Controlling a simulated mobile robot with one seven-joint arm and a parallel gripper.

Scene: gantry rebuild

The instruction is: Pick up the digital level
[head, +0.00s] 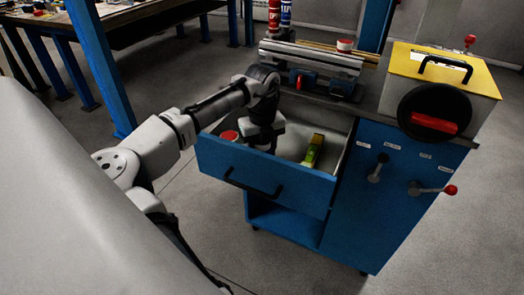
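A yellow-green tool with a dark part near its upper end, which looks like the digital level (313,151), lies in the right half of the open drawer (262,181). My arm reaches over the drawer from the left. My gripper (262,147) points down into the drawer's left half, left of the level and apart from it. Its fingers are dark and partly hidden behind the drawer front, so their opening does not show.
A red round item (229,135) sits at the drawer's left end. The blue cabinet (385,215) carries a metal vise-like fixture (312,62), a red-and-white tape roll (345,45) and a yellow-lidded box (440,68). Lever handles (432,189) stick out from its front. A blue post (100,65) stands left.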

